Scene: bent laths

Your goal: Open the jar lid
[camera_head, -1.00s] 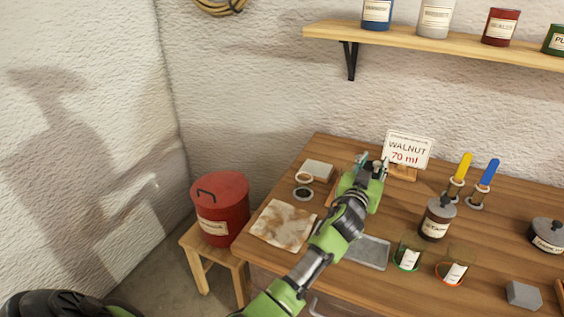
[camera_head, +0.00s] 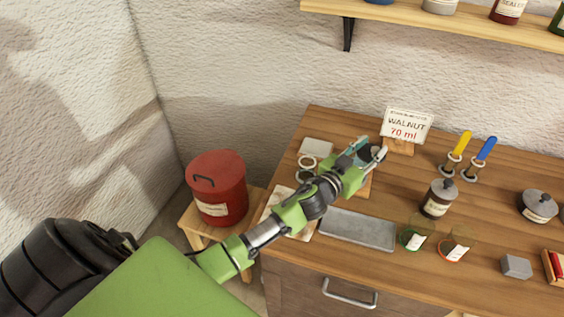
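A dark jar (camera_head: 435,203) with a pale label and a grey knobbed lid (camera_head: 443,187) stands upright on the wooden table, lid on. My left gripper (camera_head: 367,151) is left of both jars, over the back left part of the table, touching neither. Its fingers are spread apart. A dark rounded shape shows behind the fingers, and I cannot tell what it is. My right gripper is not in view.
A sign (camera_head: 406,125) reads WALNUT 70 ml. A yellow-handled tool (camera_head: 459,146) and a blue-handled tool (camera_head: 484,150) stand behind the jars. A red bin (camera_head: 217,190) stands left.

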